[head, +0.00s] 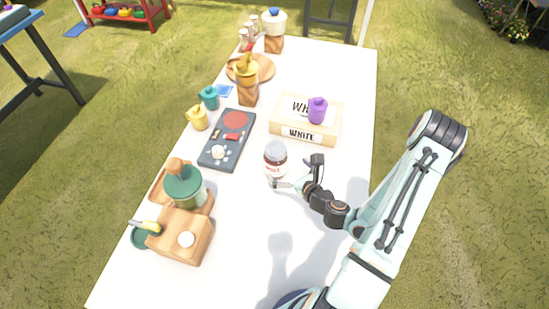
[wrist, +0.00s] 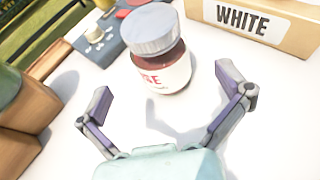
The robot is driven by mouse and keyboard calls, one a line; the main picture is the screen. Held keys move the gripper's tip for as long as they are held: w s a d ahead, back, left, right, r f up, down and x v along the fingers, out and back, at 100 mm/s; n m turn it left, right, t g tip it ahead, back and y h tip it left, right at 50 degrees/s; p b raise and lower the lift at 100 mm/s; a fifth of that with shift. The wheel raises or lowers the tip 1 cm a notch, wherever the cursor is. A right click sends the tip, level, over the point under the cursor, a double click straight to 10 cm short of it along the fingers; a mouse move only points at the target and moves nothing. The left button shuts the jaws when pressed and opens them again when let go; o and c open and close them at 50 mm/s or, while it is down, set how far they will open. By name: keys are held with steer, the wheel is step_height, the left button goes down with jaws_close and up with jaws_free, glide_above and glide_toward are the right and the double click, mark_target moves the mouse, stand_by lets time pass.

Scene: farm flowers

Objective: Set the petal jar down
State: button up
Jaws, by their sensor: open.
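The petal jar (head: 275,158) is a dark red-brown jar with a grey lid and a white label with red letters. It appears to stand upright on the white table (head: 330,195), near the middle. In the wrist view the jar (wrist: 163,70) is just ahead of my gripper, between the lines of the two fingers. My gripper (head: 297,173) is open on the near right side of the jar. In the wrist view the spread fingers (wrist: 166,82) show a gap on both sides of the jar. Nothing is held.
A wooden box marked WHITE (head: 290,132) with a purple jar (head: 317,110) on it lies behind. A dark panel (head: 212,158) with a red disc is to the left. A green-topped wooden grinder (head: 184,187) stands at the front left.

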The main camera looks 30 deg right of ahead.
steer(key=x, duration=0.6)
steer(key=shift+w, duration=0.25)
steer(key=c, duration=1.3)
